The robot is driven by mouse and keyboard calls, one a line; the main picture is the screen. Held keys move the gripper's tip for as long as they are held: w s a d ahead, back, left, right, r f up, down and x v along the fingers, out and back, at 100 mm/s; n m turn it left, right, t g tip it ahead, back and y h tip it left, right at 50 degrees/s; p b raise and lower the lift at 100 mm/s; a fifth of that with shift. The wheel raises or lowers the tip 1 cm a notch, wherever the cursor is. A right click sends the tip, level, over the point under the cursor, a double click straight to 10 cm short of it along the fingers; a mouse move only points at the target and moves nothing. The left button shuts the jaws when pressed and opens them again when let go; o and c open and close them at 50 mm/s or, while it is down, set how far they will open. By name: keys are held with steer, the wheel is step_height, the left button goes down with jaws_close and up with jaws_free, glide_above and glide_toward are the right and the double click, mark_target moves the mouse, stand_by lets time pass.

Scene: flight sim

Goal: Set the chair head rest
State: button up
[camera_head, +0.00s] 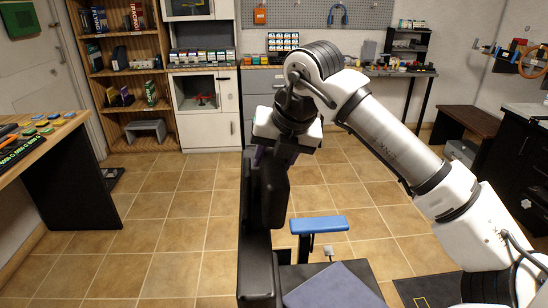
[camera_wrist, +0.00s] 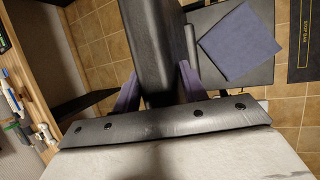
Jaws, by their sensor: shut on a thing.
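The black chair seen side-on has a tall back (camera_head: 258,262) and a dark seat (camera_head: 372,280). A black padded head rest (camera_head: 272,195) is at the top of the back; I cannot tell where it joins the back. My gripper (camera_head: 268,158) points down onto its top, its purple fingers partly hidden. In the wrist view the purple fingers of my gripper (camera_wrist: 158,88) stand on either side of black padding (camera_wrist: 157,45) and are shut on it. The contact edges are partly hidden by the dark bar of the hand.
A purple-blue square pad (camera_head: 335,288) lies on the seat, and a blue armrest-like pad (camera_head: 318,225) stands behind it. A wooden table (camera_head: 42,143) with small items is at left. Shelves (camera_head: 125,70) and a workbench (camera_head: 425,72) line the back. Tiled floor is clear at left.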

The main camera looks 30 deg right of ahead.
steer(key=shift+w+a+r, duration=0.1)
steer(key=shift+r, duration=0.15)
steer(key=o, duration=1.2)
steer(key=shift+o, duration=0.2)
steer(key=b+v, duration=0.1)
steer(key=v, duration=1.2)
steer(key=shift+s+r, duration=0.3)
steer(key=shift+s, duration=0.05)
